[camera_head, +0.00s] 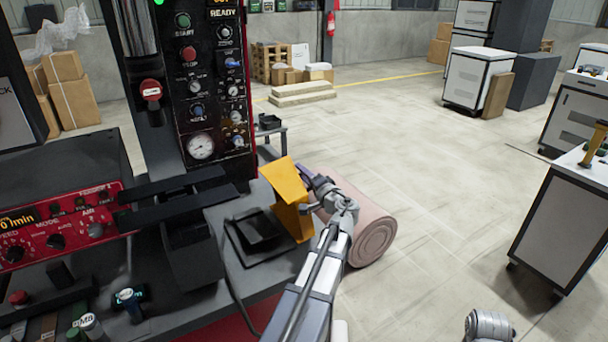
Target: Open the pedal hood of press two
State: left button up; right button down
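The yellow pedal hood (286,186) stands raised and tilted on the dark bench of the press. Beside it to the left, the black pedal (260,232) on its flat base shows uncovered. My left arm comes up from the bottom, and my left gripper (306,176) is at the right side of the hood, close to or touching its edge. Its fingertips are small and partly hidden, so I cannot tell whether it grips the hood. My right gripper is out of view.
The press panel (211,80) with buttons and a gauge rises behind the pedal. A red control box (60,230) is at left. A pinkish roll (372,240) lies behind my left arm. White cabinets (565,215) stand at right, with open floor between.

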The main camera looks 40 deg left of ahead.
pick_arm(q)
jog(key=v, duration=0.8)
dwell(0.4)
jog(key=v, duration=0.8)
jog(key=shift+d+r, duration=0.2)
jog(key=shift+d, duration=0.2)
dwell(0.4)
jog(key=shift+s+d+p, duration=0.1)
jog(key=shift+s+p, duration=0.05)
jog(key=shift+p, duration=0.2)
jog(key=s+d+f+m+g+h+p, duration=0.1)
jog(key=s+d+h, duration=0.4)
jog(key=d, duration=0.5)
jog(key=s+d+f+m+g+h+p, duration=0.1)
jog(key=s+d+f+g+h+p, duration=0.2)
jog(key=d, duration=0.8)
jog(key=s+d+f+m+g+h+p, duration=0.1)
jog(key=s+d+f+g+h+p, duration=0.2)
jog(key=s+d+f+h+p, duration=0.3)
jog(key=s+d+h, duration=0.1)
jog(key=d, duration=0.3)
jog(key=shift+s+d+f, duration=0.2)
jog(key=shift+d+f, duration=0.05)
jog(key=shift+f, duration=0.15)
